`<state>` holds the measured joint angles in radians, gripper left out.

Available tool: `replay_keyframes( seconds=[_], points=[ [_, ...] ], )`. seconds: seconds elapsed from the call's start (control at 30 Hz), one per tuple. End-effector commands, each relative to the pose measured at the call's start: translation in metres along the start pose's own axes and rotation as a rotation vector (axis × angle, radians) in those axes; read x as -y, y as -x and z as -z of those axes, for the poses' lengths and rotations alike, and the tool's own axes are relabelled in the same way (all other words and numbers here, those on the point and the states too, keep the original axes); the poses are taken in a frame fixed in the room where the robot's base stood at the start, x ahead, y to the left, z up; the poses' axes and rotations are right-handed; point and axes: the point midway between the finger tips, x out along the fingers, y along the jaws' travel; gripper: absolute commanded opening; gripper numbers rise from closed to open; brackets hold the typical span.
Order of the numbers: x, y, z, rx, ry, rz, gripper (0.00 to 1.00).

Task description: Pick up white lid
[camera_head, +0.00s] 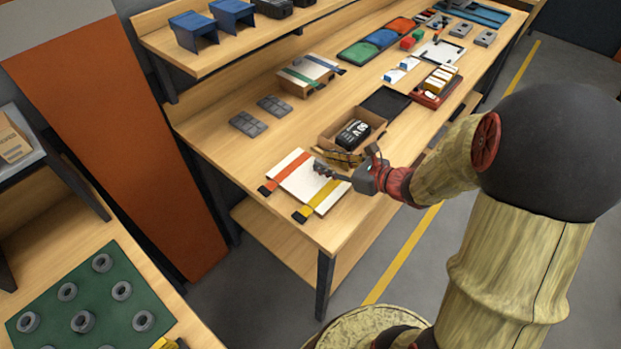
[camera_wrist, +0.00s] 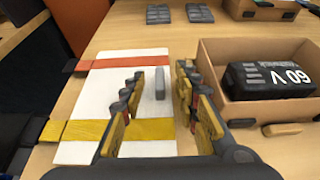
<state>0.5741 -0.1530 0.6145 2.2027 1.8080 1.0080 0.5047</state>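The white lid (camera_head: 301,180) lies flat on the bench near its front end. It is a white panel with a red-orange strap (camera_head: 286,171) and a yellow strap (camera_head: 318,199) across it. The lid also fills the left middle of the wrist view (camera_wrist: 95,97), where a small grey upright handle (camera_wrist: 160,84) shows on it. My gripper (camera_head: 331,166) is over the right part of the lid. In the wrist view my gripper (camera_wrist: 160,78) is open and empty, with one finger on each side of the handle and gaps to both. Contact with the lid cannot be told.
An open cardboard box (camera_wrist: 212,76) holding a black 60V battery (camera_wrist: 270,78) stands close right of my gripper. A small tan block (camera_wrist: 282,130) lies before the box. Grey pads (camera_head: 248,124) lie behind the lid. The bench's front edge is near the lid.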

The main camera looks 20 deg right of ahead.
Motion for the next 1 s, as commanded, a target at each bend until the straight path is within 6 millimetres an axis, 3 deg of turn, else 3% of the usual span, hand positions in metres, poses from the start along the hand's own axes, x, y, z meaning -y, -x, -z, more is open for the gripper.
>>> replay_keyframes(
  seconds=[0.6, 1.0],
  points=[
    [-0.0004, 0.0003, 0.0001, 0.0, 0.0, -0.001, 0.0],
    [-0.0004, 0.0005, -0.0003, 0.0, 0.0, -0.001, 0.0]
  ],
)
